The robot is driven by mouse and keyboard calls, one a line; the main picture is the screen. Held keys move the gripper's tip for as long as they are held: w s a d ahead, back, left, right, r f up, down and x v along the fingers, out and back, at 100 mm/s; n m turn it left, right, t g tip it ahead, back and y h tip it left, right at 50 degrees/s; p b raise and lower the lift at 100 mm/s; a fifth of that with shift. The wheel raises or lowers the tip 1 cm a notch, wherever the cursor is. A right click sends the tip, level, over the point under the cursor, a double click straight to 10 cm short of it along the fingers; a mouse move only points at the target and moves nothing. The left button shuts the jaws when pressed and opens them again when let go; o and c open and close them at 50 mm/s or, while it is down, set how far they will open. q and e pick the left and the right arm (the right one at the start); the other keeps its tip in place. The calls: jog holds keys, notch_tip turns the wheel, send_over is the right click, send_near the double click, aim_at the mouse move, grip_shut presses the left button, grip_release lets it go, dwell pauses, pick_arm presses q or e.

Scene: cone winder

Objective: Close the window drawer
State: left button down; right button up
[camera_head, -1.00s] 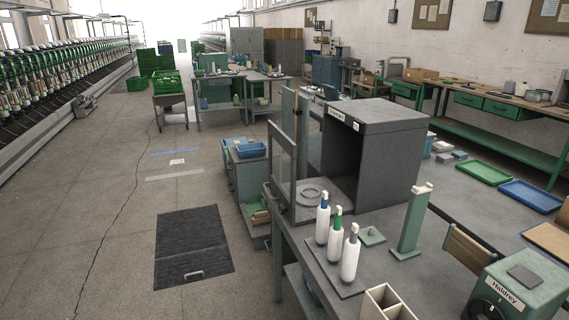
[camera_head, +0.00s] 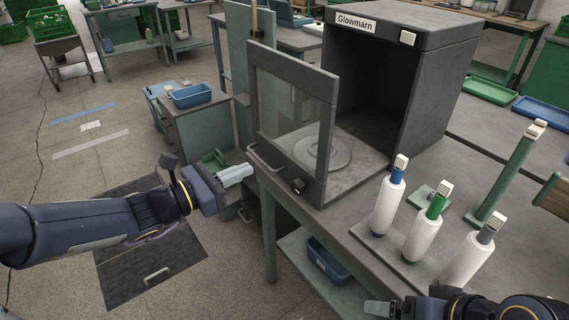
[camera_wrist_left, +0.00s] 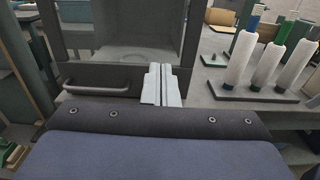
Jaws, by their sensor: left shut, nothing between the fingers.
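The window drawer (camera_head: 290,110) stands pulled out of the dark grey cabinet (camera_head: 425,100), with its framed glass front apart from the opening. A bar handle (camera_head: 264,160) and a dark knob (camera_head: 298,186) are low on that front. A round plate (camera_head: 323,152) lies behind the glass. My left gripper (camera_head: 245,171) is shut and empty, just left of the handle in the head view. In the left wrist view its fingers (camera_wrist_left: 162,85) point towards the drawer front, right of the handle (camera_wrist_left: 97,86). My right gripper (camera_head: 380,308) shows only partly at the bottom edge; its jaws are unclear.
Several white bobbins (camera_head: 421,235) stand on a board right of the drawer. A green post (camera_head: 508,175) stands beyond them. A small cabinet with a blue bin (camera_head: 192,96) is on the left.

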aim_at(302, 143)
pick_arm(q)
jog(key=x, duration=1.4)
jog(key=shift+w+a, duration=0.15)
jog(key=shift+w, duration=0.2)
pick_arm(e)
jog(key=shift+r, duration=0.2)
